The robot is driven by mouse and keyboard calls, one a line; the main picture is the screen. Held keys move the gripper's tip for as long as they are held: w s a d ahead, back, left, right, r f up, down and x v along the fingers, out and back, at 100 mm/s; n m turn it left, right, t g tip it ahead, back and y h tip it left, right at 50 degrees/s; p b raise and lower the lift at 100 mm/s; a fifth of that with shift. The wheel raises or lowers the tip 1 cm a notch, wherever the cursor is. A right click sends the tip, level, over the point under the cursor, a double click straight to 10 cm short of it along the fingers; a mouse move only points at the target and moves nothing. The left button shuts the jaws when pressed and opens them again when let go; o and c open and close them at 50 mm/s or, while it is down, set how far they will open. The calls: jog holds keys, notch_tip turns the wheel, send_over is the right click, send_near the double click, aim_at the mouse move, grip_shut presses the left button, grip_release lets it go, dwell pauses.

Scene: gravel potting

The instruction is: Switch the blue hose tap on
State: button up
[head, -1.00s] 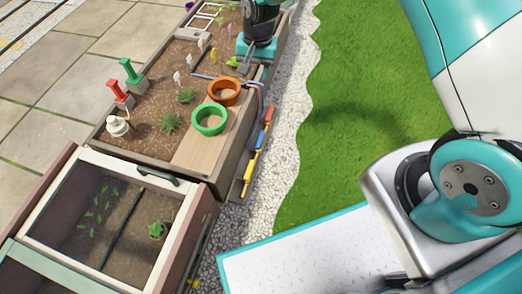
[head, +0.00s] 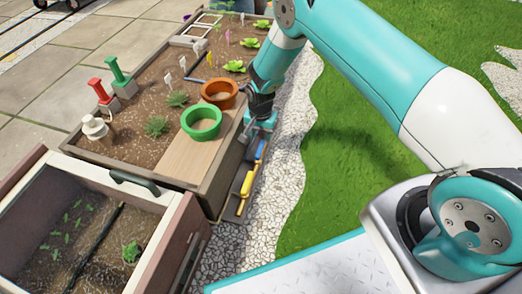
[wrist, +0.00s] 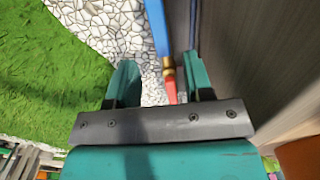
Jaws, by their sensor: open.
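A row of coloured bars runs along the right outer side of the wooden planter, on a low ledge. The blue bar (head: 261,150), which I take for the blue tap's part, lies just in front of my gripper (head: 262,123). In the wrist view the blue bar (wrist: 156,32) ends at a brass-coloured joint, with a red piece below it. My gripper (wrist: 163,82) is open, its two fingers on either side of the joint and red piece. Nothing is visibly gripped, and I cannot tell whether a finger touches. The tap's on or off state is unclear.
A yellow bar (head: 246,184) lies nearer along the ledge. The planter (head: 200,190) holds a green pot ring (head: 201,122), an orange pot (head: 219,94) and red and green posts. A cold frame (head: 165,205) stands in front. White gravel (head: 285,170) and grass lie right.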

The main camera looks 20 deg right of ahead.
aim_at(261, 146)
notch_tip(261, 146, down, 6)
jog(key=b, duration=0.3)
jog(key=shift+f, duration=0.15)
jog(key=shift+c, duration=0.5)
